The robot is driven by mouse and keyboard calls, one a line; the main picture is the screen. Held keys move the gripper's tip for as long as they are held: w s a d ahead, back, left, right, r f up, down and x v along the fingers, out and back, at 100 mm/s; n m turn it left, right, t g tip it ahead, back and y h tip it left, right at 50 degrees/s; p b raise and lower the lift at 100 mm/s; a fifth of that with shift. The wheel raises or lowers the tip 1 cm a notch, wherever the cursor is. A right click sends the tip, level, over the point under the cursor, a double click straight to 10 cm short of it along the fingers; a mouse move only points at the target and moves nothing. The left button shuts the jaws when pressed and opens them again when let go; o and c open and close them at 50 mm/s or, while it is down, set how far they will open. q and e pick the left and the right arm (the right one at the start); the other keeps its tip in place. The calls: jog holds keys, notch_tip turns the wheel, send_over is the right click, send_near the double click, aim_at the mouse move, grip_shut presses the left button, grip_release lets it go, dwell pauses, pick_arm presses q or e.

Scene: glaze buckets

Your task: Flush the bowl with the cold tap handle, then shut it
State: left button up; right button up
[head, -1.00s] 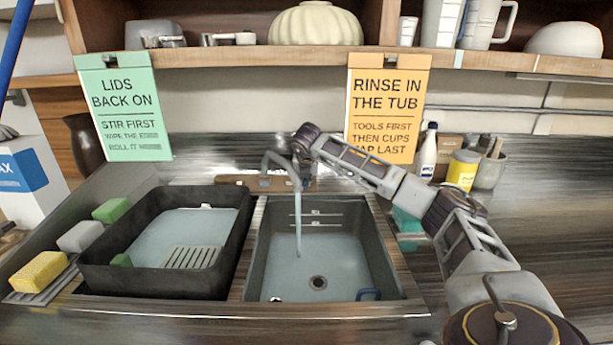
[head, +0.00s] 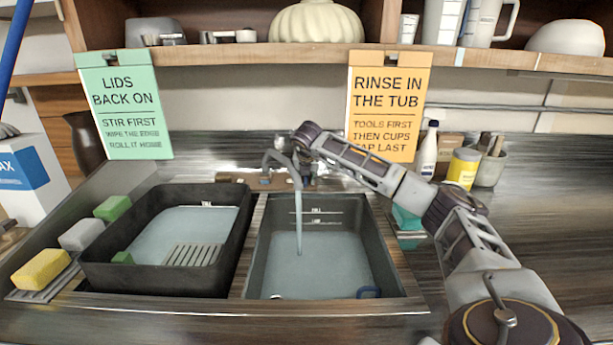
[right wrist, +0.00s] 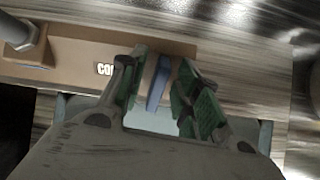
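My right gripper (head: 303,158) is at the tap behind the right sink bowl (head: 262,250). In the right wrist view its two green-padded fingers (right wrist: 163,72) stand apart on either side of the blue tap handle (right wrist: 157,84). The handle is nearer the left finger, with a gap at the right one. Part of the lettering "CO" shows on the brown tap base (right wrist: 75,58). A stream of water (head: 298,225) falls from the grey spout (head: 283,158) into the bowl, where pale bluish water (head: 325,262) stands. My left gripper is not in view.
A dark tub (head: 100,270) with water and a grate stands left of the bowl. Sponges (head: 40,269) lie further left. A bottle (head: 428,150) and yellow can (head: 463,168) stand behind my right arm. The right counter is mostly clear.

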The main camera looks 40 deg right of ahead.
jog(key=shift+r, duration=0.1)
jog(key=v, duration=1.1)
jog(key=shift+s+a+r, duration=0.25)
dwell(0.4)
